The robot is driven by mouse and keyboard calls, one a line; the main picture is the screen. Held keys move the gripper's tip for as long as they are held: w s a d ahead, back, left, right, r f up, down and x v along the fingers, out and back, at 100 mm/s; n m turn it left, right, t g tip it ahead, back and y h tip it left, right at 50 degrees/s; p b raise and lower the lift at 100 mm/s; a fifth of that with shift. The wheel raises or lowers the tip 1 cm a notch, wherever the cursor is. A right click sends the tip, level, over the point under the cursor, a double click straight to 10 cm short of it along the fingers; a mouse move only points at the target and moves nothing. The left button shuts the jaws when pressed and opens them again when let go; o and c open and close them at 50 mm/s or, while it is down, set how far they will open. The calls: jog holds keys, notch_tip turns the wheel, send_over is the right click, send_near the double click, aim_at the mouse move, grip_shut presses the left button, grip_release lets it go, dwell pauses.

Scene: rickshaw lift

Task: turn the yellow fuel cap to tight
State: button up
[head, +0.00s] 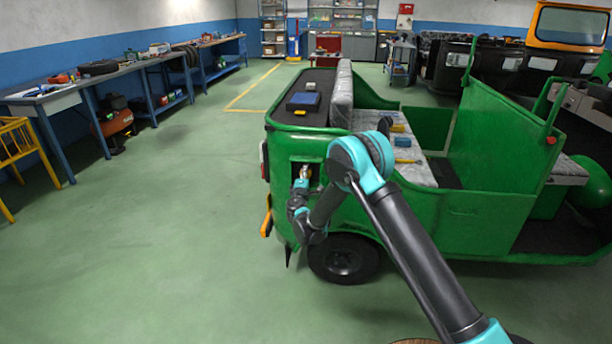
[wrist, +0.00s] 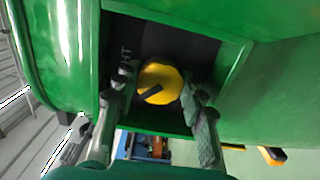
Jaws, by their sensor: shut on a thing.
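The yellow fuel cap (wrist: 160,83) sits in a dark square recess in the green rickshaw's side panel (wrist: 245,90). A dark bar on the cap runs from its middle toward the lower left in the wrist view. My gripper (wrist: 158,88) is shut on the cap, one finger on each side. White letters "HT" (wrist: 124,57) show on the recess back at the cap's upper left; the rest of the word is hidden. In the head view my gripper (head: 303,177) is at the opening in the rear of the rickshaw (head: 450,215), and the cap is mostly hidden.
A blue case (head: 303,101) lies on the rickshaw's rear deck. Small tools lie on the grey seat (head: 415,172). Workbenches (head: 90,85) and a yellow chair frame (head: 22,160) stand at the left. The green floor (head: 170,230) left of the rickshaw is clear.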

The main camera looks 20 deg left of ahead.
jog(key=m, duration=0.4)
jog(key=shift+f+m, duration=0.1)
jog(key=shift+m, duration=2.5)
jog(key=o, duration=1.2)
jog(key=shift+c, duration=0.2)
jog(key=shift+s, duration=0.15)
jog(key=v, duration=1.1)
jog(key=shift+s+d, duration=0.2)
jog(key=shift+s, duration=0.15)
jog(key=shift+w, duration=0.1)
